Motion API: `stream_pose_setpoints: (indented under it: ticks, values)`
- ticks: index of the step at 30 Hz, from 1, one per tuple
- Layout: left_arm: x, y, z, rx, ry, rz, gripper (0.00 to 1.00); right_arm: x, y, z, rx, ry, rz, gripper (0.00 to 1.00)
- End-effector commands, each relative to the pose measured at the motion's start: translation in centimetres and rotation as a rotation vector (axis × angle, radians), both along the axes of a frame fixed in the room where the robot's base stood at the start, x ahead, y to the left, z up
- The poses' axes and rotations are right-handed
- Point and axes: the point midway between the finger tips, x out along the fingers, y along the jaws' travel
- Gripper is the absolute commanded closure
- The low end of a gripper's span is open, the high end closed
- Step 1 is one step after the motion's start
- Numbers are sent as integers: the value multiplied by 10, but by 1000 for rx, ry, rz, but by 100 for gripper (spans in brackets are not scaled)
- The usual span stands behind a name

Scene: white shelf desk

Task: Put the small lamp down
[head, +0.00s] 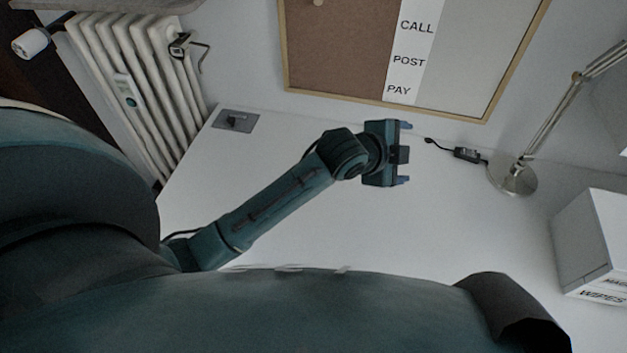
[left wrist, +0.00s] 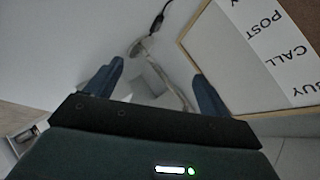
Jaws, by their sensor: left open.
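The small lamp (head: 513,176) has a round metal base and a thin jointed metal arm. Its base rests on the white desk (head: 300,235) at the right of the head view, and its arm runs up out of the picture. My left gripper (head: 405,153) is open and empty, to the left of the lamp and apart from it, with its fingers pointing toward it. In the left wrist view the lamp's arm (left wrist: 174,88) shows beyond and between the open fingers (left wrist: 159,74). My right gripper is not in view.
A dark cord with a small inline switch (head: 467,154) lies left of the lamp base. A white box marked WIPES (head: 590,240) stands at the right. A framed board (head: 340,50) is on the wall behind. A radiator (head: 130,85) is at the left.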

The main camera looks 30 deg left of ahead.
Motion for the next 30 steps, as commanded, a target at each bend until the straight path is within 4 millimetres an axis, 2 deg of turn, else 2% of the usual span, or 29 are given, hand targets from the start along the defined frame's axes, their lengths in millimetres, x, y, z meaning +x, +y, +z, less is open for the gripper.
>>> stream_pose_setpoints:
  ticks: [1, 6, 10, 12, 15, 20, 30]
  values:
    - [-22, 4, -31, -99, 60, 68, 19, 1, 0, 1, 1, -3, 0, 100]
    - [-95, 26, -106, -419, 205, 334, 19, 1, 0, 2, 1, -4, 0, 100]
    - [-153, 45, -144, -604, 284, 520, 19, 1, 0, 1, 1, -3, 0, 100]
    - [-179, 53, -157, -674, 311, 597, 19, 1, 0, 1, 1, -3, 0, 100]
    - [-205, 62, -167, -743, 336, 673, 19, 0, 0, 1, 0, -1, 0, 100]
    - [-221, 67, -172, -784, 346, 719, 19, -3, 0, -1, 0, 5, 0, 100]
    - [-221, 67, -173, -785, 348, 718, 19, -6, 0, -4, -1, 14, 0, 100]
